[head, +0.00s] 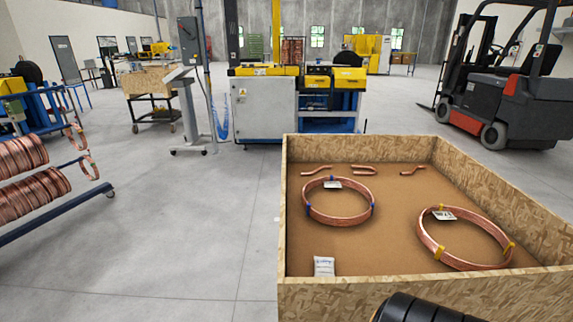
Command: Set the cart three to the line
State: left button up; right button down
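No cart with a readable number shows in the head view. A wheeled cart with a wooden box on top (148,80) stands at the back left. A blue wheeled rack (55,212) carrying several copper tube coils (22,170) is at the left edge, partly cut off. No marked line on the floor is clear to me; only thin seams show. A black ribbed rounded part, which looks like mine, enters at the bottom right in front of the crate. No gripper fingers are visible.
An open wooden crate (283,225) at the right holds two copper coils (310,212) (428,245), small bent tubes (344,166) and a paper label (324,266). A forklift (512,100), a yellow-blue machine (265,105) and a grey pedestal (187,115) stand behind. The centre-left floor is clear.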

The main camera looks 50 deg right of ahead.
aim_at(384, 255)
jog(key=z, duration=0.45)
jog(key=l+z, duration=0.15)
jog(key=z, duration=0.3)
jog(key=k+l+z, duration=0.1)
jog(key=z, duration=0.75)
jog(key=l+z, duration=0.15)
jog(key=z, duration=0.3)
jog(key=l+z, duration=0.1)
jog(key=z, duration=0.35)
